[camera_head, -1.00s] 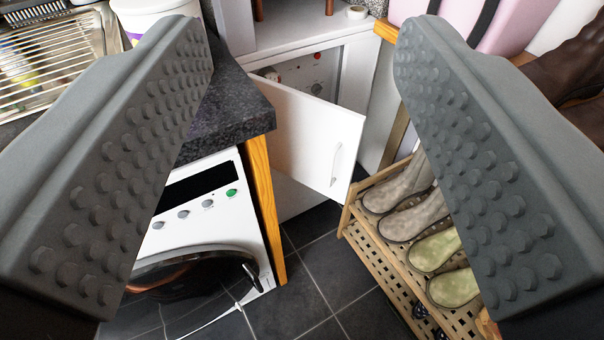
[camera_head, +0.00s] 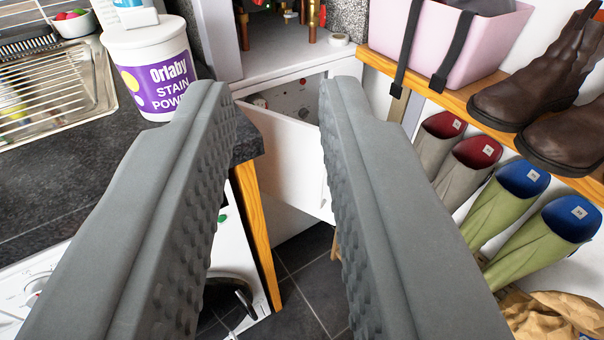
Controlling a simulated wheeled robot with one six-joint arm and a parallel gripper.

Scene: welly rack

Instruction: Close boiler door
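The white boiler door (camera_head: 285,160) stands ajar, swung out from the front of the white boiler (camera_head: 290,92). A strip of the control panel with a red knob shows through the gap above the door. My gripper (camera_head: 279,90) is open and empty, its two grey studded fingers pointing towards the boiler. The door shows between the fingers, beyond them. The right finger hides the door's right part and most of its handle. I see no contact between finger and door.
A dark worktop (camera_head: 75,185) with a white and purple tub (camera_head: 150,65) lies left, above a white washing machine (camera_head: 40,285). Dark tiled floor (camera_head: 305,285) shows below the door.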

